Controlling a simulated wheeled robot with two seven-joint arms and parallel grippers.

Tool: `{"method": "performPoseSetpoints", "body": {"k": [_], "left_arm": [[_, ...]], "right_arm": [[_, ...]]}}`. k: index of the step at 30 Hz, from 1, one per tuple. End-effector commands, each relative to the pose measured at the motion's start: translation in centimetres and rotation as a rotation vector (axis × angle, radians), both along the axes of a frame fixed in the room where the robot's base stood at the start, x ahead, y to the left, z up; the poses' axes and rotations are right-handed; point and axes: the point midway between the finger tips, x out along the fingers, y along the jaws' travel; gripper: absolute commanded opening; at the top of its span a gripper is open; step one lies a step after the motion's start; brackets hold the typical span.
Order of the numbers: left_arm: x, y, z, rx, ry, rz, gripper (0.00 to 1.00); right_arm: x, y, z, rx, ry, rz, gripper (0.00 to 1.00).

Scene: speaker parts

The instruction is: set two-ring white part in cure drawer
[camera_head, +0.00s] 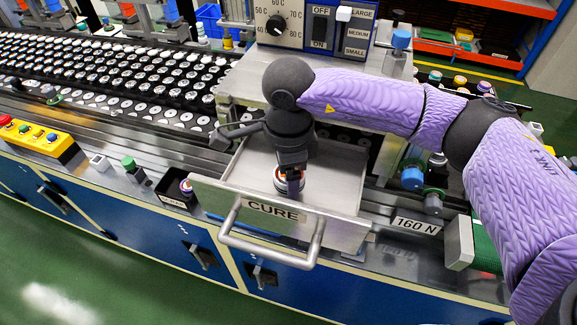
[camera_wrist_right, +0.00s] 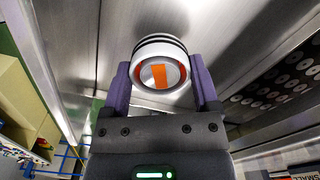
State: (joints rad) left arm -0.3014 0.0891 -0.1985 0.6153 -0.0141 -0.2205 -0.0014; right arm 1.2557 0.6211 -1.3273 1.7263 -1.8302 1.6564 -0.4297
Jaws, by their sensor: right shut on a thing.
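The cure drawer (camera_head: 335,185) is pulled out, its front panel labelled CURE with a bar handle. My right gripper (camera_head: 290,181) is over the inside of the drawer, pointing down, near the front panel. It is shut on a round white part (camera_wrist_right: 160,63) with two dark rings around its side and an orange bar on its grey face. In the head view the white part (camera_head: 279,179) shows partly behind a purple finger, low in the drawer. I cannot tell whether it touches the drawer floor. My left gripper is not in view.
A control box (camera_head: 317,27) with a temperature dial and OFF/ON switch stands above the drawer. Trays of many white discs (camera_head: 120,75) lie at the left. A small black bin (camera_head: 177,190) is left of the drawer. A 160 N label (camera_head: 416,226) is on the right.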

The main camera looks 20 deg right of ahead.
Motion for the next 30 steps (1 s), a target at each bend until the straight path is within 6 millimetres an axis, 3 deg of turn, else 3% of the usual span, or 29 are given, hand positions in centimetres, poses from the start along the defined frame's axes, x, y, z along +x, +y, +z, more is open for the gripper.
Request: {"method": "performPoseSetpoints", "body": {"k": [2,30], "left_arm": [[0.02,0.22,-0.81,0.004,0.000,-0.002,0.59],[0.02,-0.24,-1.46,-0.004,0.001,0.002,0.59]], "right_arm": [[0.02,0.00,-0.85,0.001,0.000,0.000,0.00],[0.02,0.00,-1.55,0.000,-0.001,0.000,0.00]]}}
